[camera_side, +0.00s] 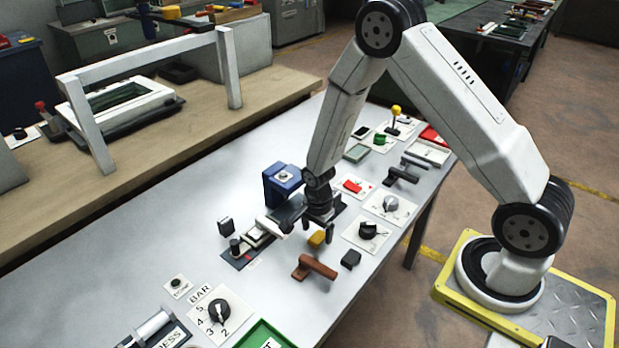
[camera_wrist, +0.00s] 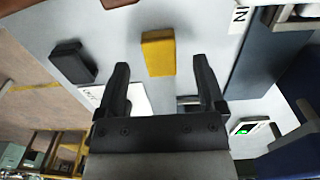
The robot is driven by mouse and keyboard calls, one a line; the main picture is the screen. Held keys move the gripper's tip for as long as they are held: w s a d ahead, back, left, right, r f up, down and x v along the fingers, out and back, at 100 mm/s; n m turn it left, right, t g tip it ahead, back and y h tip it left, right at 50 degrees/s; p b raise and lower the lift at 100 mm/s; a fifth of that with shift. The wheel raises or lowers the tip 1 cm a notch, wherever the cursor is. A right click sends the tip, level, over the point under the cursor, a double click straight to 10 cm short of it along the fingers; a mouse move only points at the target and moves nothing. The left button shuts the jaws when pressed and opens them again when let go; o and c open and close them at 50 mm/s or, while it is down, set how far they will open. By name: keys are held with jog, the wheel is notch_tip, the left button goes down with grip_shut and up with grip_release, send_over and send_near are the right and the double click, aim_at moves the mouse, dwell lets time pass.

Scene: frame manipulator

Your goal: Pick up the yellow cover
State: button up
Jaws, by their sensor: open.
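The yellow cover (camera_side: 316,239) is a small block lying on the grey table, just below my gripper in the side view. In the wrist view the yellow cover (camera_wrist: 158,53) lies ahead of the fingertips, roughly centred between them and apart from both. My gripper (camera_side: 320,222) points down close above the table. In the wrist view my gripper (camera_wrist: 160,72) has its two black fingers spread wide with nothing between them.
A brown handle-shaped block (camera_side: 315,268) and a black block (camera_side: 351,259) lie near the cover. A blue box (camera_side: 282,184) and a dark fixture (camera_side: 262,233) stand to the left. A knob panel (camera_side: 367,232) is on the right.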

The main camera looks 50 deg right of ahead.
aim_at(317, 237)
jog(key=shift+f, duration=1.05)
grip_shut()
jog(key=shift+r, duration=0.15)
notch_tip(317, 237, up, 10)
dwell(0.6)
dwell(0.5)
